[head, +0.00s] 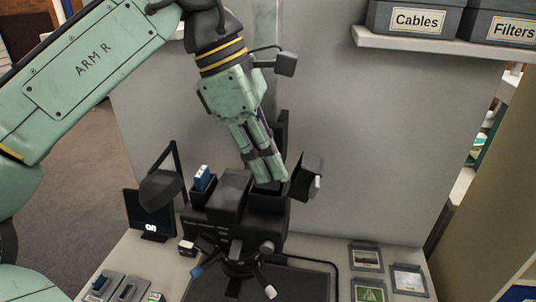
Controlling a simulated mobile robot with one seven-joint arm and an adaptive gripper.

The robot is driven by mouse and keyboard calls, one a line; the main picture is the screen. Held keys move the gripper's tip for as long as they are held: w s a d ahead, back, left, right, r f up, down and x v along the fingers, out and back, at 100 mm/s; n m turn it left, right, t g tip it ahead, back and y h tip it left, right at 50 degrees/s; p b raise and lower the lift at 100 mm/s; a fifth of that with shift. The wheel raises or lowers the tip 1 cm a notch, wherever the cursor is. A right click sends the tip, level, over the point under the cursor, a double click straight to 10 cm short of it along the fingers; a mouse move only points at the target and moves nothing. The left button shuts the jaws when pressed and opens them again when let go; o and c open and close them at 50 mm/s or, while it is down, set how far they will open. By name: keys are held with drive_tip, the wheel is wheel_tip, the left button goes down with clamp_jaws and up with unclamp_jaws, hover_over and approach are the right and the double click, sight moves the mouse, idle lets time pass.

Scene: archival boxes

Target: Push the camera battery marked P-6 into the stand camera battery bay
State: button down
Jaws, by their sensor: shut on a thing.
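The stand camera (236,196) is a black device on the table, with open bays on its top at left and right. My gripper (268,178) points down at the right-hand bay, with its fingertips at or just above the bay opening. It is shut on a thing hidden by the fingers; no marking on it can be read. A blue battery (203,178) stands upright in the left-hand bay, partly sticking out. Its marking is too small to read, so I cannot tell which battery is P-6.
A black lamp-like head (161,187) and a small screen (148,214) stand left of the camera. A dark hinged part (308,177) rises close right of my fingers. A small white-topped block (187,247), chargers (112,287) and framed pictures (367,258) lie on the table.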

drive_tip(key=shift+s+f+b, duration=0.1)
drive_tip(key=shift+f+b, duration=0.2)
drive_tip(key=shift+f, duration=1.05)
idle(1.1)
drive_tip(key=c, duration=1.4)
unclamp_jaws()
drive_tip(key=shift+o, duration=0.2)
drive_tip(key=shift+a+r, duration=0.1)
drive_tip(key=shift+r+p, duration=0.3)
drive_tip(key=shift+r, duration=2.7)
